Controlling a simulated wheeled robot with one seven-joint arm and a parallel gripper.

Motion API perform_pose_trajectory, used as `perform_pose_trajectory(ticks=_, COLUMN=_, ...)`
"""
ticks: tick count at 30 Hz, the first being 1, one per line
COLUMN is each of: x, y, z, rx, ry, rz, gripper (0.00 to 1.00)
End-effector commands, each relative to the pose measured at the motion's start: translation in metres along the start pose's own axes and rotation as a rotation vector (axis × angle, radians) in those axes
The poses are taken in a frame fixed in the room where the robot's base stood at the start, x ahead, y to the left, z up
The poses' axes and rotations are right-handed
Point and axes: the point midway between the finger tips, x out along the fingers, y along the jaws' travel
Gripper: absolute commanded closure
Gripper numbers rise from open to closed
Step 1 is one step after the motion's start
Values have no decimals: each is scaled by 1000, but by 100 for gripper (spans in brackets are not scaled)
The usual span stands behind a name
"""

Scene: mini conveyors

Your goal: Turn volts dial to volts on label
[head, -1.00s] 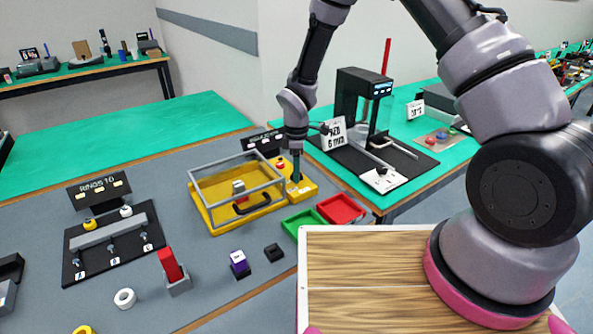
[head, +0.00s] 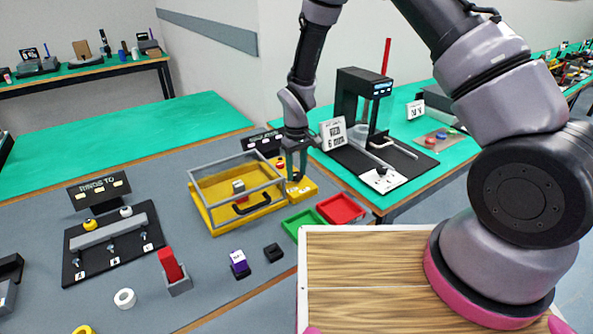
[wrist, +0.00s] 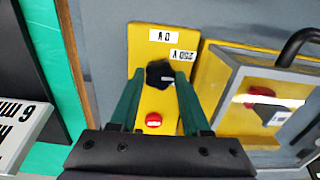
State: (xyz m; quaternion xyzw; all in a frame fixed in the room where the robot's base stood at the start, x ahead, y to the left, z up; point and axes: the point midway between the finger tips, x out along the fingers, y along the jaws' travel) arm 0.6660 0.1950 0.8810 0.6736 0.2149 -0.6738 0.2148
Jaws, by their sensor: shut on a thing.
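The black volts dial (wrist: 159,74) sits on a yellow panel (wrist: 144,45), in the wrist view. Two white tags lie beyond it, upside down: one reads 0 V (wrist: 160,36), the other seems to read 250 V (wrist: 182,55). My gripper (wrist: 158,80) has its green fingers on either side of the dial and is shut on it. A pale mark shows on the dial, but its exact setting is unclear. In the head view my gripper (head: 297,175) points down at the yellow panel (head: 303,190), and the dial is hidden.
A red button (wrist: 153,120) is on the same panel, near the fingers. A clear-lidded yellow box (head: 212,218) stands close beside it. A black sign (head: 262,141) stands behind, its text too small to read. Green (head: 291,226) and red (head: 341,209) trays are in front.

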Motion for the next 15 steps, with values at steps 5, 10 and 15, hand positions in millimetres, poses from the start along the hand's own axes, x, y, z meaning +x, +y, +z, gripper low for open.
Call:
perform_pose_trajectory(ticks=5, x=-1, y=0, z=-1, rx=164, ry=2, rz=1, gripper=100)
perform_pose_trajectory(ticks=10, x=-1, y=0, z=-1, rx=305, ry=2, rz=1, gripper=100)
perform_pose_trajectory(ticks=15, x=-1, y=0, z=-1, rx=419, ry=2, rz=0, gripper=100)
